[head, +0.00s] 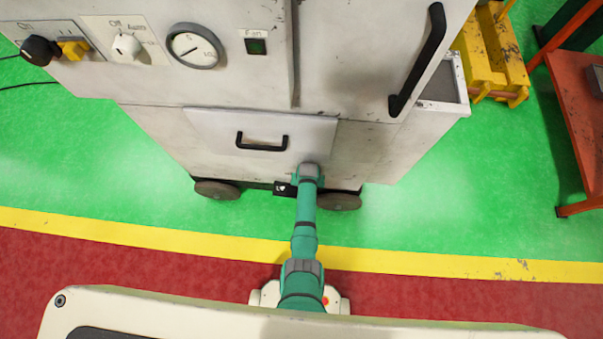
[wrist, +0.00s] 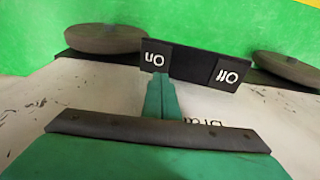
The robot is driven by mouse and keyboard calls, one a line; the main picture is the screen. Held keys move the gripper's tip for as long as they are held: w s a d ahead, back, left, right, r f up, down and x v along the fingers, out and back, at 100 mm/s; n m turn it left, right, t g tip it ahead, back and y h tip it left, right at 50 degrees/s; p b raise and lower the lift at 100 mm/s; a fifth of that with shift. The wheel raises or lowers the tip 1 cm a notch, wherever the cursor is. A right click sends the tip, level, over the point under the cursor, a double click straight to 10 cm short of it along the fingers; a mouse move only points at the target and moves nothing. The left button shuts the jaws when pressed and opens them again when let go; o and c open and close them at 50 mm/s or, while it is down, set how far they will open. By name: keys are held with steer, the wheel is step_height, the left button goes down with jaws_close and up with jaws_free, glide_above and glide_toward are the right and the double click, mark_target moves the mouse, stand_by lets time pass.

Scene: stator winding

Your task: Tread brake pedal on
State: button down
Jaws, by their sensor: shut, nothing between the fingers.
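The brake pedal is a wide black bar low on the front of the machine, between two wheels. In the wrist view its On pad (wrist: 156,58) is at the left and its Off pad (wrist: 228,74) at the right, with both white labels upside down. My gripper (wrist: 160,82) is shut and empty, its green fingertips right at the edge of the On pad. I cannot tell whether they touch it. In the head view a piece of the pedal (head: 284,188) shows beside my arm, which hides the rest and the fingertips.
The grey machine (head: 240,165) has a drawer with a black handle (head: 262,142) above the pedal. Wheels (head: 217,190) (head: 338,202) flank the pedal. A yellow stand (head: 490,50) and a red table (head: 580,120) are at the right. The green floor in front is clear.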

steer(key=shift+r, duration=2.1)
steer(key=s+r+t, duration=0.3)
steer(key=s+r, duration=0.2)
steer(key=s, duration=0.4)
steer(key=s+r+t, duration=0.4)
steer(key=s+r, duration=0.1)
steer(key=s, duration=0.4)
steer(key=s+r+t, duration=0.2)
steer(key=s+r, duration=0.2)
steer(key=r, duration=0.7)
steer(key=s+d+r+t, duration=0.1)
steer(key=s+r, duration=0.3)
steer(key=r, duration=0.7)
steer(key=s+r+t, duration=0.3)
steer(key=s+r, duration=0.1)
steer(key=r, duration=0.7)
steer(key=shift+d+r+t, duration=0.15)
steer(key=shift+r+t, duration=0.15)
steer(key=shift+r, duration=0.1)
